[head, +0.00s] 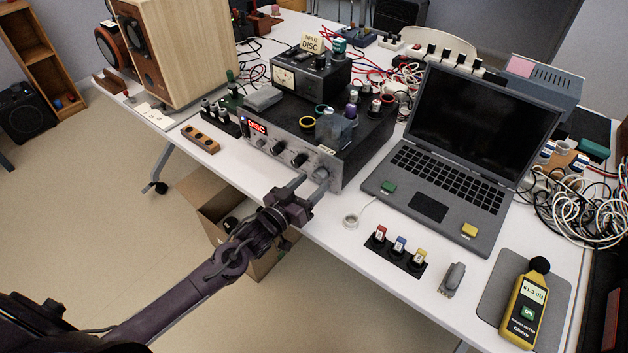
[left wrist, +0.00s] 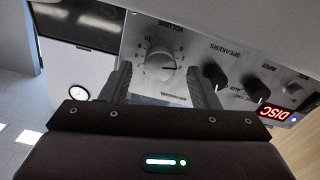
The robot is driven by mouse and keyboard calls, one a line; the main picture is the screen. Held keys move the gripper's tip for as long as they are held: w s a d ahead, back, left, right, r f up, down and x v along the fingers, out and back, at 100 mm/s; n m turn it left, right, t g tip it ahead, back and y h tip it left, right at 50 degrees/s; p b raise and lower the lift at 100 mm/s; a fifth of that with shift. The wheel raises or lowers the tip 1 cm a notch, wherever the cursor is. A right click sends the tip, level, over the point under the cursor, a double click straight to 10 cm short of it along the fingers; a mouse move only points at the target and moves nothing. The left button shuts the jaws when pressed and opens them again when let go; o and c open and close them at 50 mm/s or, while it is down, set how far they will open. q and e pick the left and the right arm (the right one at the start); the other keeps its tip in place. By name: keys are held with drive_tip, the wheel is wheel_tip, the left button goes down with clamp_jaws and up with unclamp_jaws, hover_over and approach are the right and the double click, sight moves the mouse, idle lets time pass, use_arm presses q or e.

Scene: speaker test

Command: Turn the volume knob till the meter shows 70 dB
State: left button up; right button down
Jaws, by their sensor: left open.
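The sound meter (head: 525,305) is yellow and lies on a grey mat at the front right; its display seems to read 61.3 dB. The silver volume knob (head: 320,174) is at the right end of the amplifier's front panel. My left gripper (head: 313,182) is open in front of it. In the left wrist view, the panel appears upside down and the volume knob (left wrist: 160,66) lies between the two fingers, with a gap on each side. I cannot tell whether the fingertips reach past its face. My right gripper is in neither view.
The amplifier (head: 350,152) has a red DISC display and black knobs left of the volume knob. An open laptop (head: 435,190) stands to its right. Coloured plugs (head: 400,246) and a grey object (head: 453,279) lie near the front edge. A cardboard box (head: 205,200) is below.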

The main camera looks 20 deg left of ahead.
use_arm(q)
drive_tip(key=shift+x, duration=0.95)
drive_tip(key=shift+c, duration=0.4)
drive_tip(key=c, duration=0.9)
drive_tip(key=shift+m, duration=0.3)
drive_tip(key=m, duration=1)
drive_tip(key=shift+m, duration=0.4)
